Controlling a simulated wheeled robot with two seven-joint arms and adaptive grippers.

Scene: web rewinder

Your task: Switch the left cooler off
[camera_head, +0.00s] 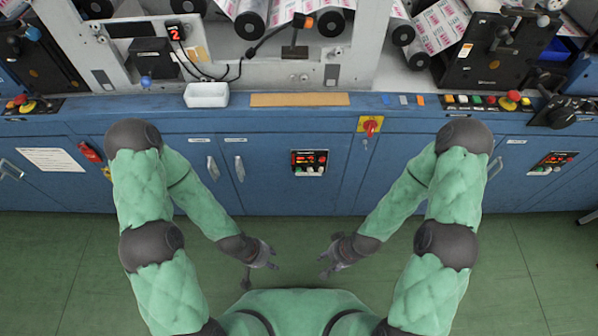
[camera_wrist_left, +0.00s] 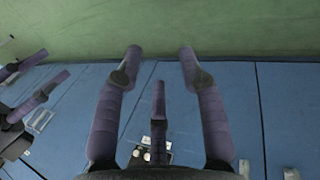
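Two small control panels with red digits and buttons sit on the blue cabinet fronts. The one to the left is the middle panel (camera_head: 309,162); the other is the right panel (camera_head: 553,163). No readable label shows which cooler each belongs to. My left gripper (camera_head: 268,259) is open and empty, low in front of the cabinet and below the middle panel. In the left wrist view its fingers (camera_wrist_left: 160,65) are spread, with a panel (camera_wrist_left: 150,152) partly hidden behind them. My right gripper (camera_head: 325,265) is open and empty, to the right of the left one.
A red-and-yellow rotary switch (camera_head: 371,125) sits on the cabinet's upper edge, right of the middle panel. Cabinet door handles (camera_head: 240,168) stand out nearby. A white tray (camera_head: 206,95) rests on the ledge. The green floor (camera_head: 300,228) before the cabinets is clear.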

